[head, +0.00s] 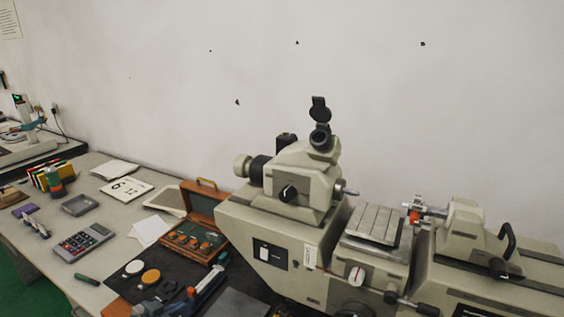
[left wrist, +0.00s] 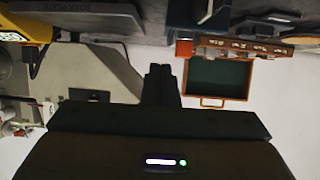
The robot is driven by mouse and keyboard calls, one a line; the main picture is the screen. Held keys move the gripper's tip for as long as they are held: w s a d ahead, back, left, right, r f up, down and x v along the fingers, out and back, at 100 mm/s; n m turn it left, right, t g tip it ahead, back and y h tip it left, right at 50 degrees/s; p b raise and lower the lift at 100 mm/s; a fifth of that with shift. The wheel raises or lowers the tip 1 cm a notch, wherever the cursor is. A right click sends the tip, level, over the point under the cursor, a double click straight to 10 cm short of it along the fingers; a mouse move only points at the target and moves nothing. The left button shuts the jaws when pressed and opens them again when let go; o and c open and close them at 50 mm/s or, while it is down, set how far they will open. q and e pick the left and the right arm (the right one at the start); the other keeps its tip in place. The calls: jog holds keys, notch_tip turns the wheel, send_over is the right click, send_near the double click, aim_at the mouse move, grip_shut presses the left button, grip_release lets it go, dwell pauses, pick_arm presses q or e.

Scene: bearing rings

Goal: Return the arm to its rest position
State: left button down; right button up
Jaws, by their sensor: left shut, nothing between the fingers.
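My left gripper (left wrist: 160,72) shows in the left wrist view as two dark fingers pressed together. It is shut and holds nothing. That view is upside down, with the white wall at its bottom. The fingers stand in front of the big beige measuring machine (left wrist: 115,72) and beside the open wooden case (left wrist: 235,102) with green lining. I cannot make out the left gripper in the head view. My right gripper shows in neither view. In the head view, a white ring (head: 134,267) and an orange ring (head: 151,276) lie on the dark mat (head: 118,274).
The machine (head: 262,220) fills the middle and right of the bench. The open case (head: 206,204) stands at its left. A blue fixture (head: 207,287) is near the front edge. A calculator (head: 84,242), papers (head: 152,230) and a marker (head: 87,280) lie further left.

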pick_arm(q)
jog(key=s+d+f+g, duration=0.1)
jog(key=s+d, duration=0.1)
jog(key=s, duration=0.1)
jog(key=s+d+f+g, duration=0.1)
jog(key=s+d, duration=0.1)
jog(key=s, duration=0.1)
jog(key=s+d+f+g, duration=0.1)
jog(key=s+d+f, duration=0.1)
jog(key=s, duration=0.1)
jog(key=shift+s+d+y, duration=0.15)
jog(key=shift+s+y, duration=0.15)
jog(key=shift+s, duration=0.1)
jog(key=s+r+n+g+y, duration=0.2)
jog(key=s+n+g+y, duration=0.3)
jog(key=s, duration=1.8)
jog(key=a+f+g+y+b, duration=0.1)
jog(key=a+f+g+b, duration=0.15)
jog(key=f, duration=3.05)
jog(key=s+a+f+b, duration=0.2)
jog(key=s+f, duration=1.6)
jog(key=f, duration=0.3)
jog(key=shift+f+b, duration=0.35)
